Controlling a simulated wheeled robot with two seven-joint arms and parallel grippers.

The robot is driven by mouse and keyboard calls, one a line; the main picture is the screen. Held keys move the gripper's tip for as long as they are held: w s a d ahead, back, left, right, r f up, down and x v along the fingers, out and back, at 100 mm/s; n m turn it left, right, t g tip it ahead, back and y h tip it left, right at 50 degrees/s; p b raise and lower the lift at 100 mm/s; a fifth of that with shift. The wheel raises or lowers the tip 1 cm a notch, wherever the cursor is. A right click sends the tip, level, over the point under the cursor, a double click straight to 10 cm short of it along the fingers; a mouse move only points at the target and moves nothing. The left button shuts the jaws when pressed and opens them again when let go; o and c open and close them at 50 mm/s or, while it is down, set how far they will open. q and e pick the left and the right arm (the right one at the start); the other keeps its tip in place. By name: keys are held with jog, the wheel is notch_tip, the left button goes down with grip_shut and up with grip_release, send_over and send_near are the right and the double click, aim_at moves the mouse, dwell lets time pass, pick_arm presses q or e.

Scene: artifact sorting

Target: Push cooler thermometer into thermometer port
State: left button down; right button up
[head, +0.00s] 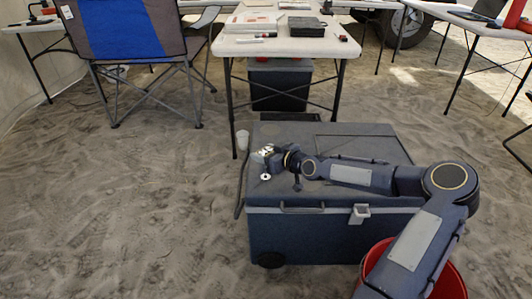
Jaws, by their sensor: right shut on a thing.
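The cooler (290,228) is a large dark blue-grey chest on the sand, with its lid closed. A small white disc with a dark centre (265,177), which looks like the thermometer port, lies near the left front of the lid. My right gripper (266,153) is low over the left part of the lid, just behind the disc. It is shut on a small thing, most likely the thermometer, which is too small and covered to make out. I cannot tell whether that thing touches the lid. My left gripper is not in view.
A red bucket (452,283) stands at the cooler's right front, partly behind my right arm. A white table (283,46) with a dark case (306,27) stands behind the cooler. A blue folding chair (130,30) is at the back left. Sand at left is clear.

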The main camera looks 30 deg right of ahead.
aim_at(266, 174)
jog(key=shift+f+b, duration=2.5)
jog(key=shift+f, duration=1)
jog(key=o, duration=1.1)
jog(key=shift+c, duration=0.2)
jog(key=p+v, duration=0.3)
jog(key=v, duration=0.4)
jog(key=shift+d, duration=0.1)
jog(key=shift+s+r+p, duration=0.15)
jog(key=shift+s+p, duration=0.2)
